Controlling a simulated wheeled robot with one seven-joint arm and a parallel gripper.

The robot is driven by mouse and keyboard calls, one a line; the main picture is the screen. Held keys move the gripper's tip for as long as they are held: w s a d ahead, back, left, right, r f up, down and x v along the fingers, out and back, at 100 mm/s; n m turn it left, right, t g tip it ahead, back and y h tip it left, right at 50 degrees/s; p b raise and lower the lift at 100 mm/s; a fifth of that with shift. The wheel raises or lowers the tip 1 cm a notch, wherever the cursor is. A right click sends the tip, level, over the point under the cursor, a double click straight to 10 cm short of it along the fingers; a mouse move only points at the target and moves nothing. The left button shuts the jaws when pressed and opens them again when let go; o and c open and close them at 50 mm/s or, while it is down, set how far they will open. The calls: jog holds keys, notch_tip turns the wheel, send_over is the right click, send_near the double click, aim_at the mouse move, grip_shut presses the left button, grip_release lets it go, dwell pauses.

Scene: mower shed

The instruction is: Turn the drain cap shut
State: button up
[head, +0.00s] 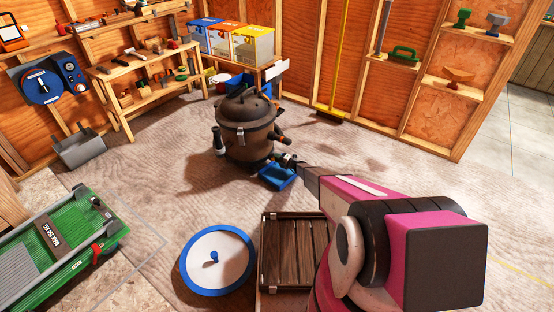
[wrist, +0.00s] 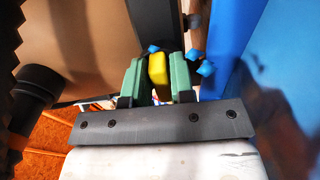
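The brown-black drum-shaped vacuum (head: 246,128) stands on the floor near the middle of the head view. My gripper (head: 289,161) is low at its right side, above a blue tray (head: 279,181); it is small and dark there. In the wrist view, the green finger pads of my gripper (wrist: 160,78) stand on either side of a yellow piece (wrist: 158,72), seemingly the drain cap's grip. The pads are very close to it; I cannot tell whether both touch. Small blue lugs (wrist: 205,68) show just beyond the pads. The cap's seat is hidden.
A round blue-rimmed white lid (head: 218,260) and a slatted wooden crate (head: 292,250) lie in front. In the wrist view, the vacuum's body (wrist: 75,45) is close at left and a blue surface (wrist: 275,90) at right.

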jog(key=shift+o, duration=1.2)
jog(key=shift+d, duration=0.1)
jog(key=v, duration=1)
jog(key=shift+s+d, duration=0.25)
jog(key=s+a+r+n+g+h, duration=0.3)
jog(key=s+r+n+g, duration=0.5)
jog(key=s+r+n, duration=1.45)
jog(key=s+d+r+n+h, duration=0.6)
jog(key=s+r+n, duration=0.4)
jog(key=s+r, duration=0.2)
jog(key=s+d+r+n+g+h, duration=0.1)
jog(key=s+d+r+n+h, duration=0.5)
jog(key=s+r+n, duration=0.4)
notch_tip(320, 180, up, 2)
jog(key=s, duration=0.3)
jog(key=shift+d+r+g, duration=0.25)
jog(key=shift+g, duration=0.05)
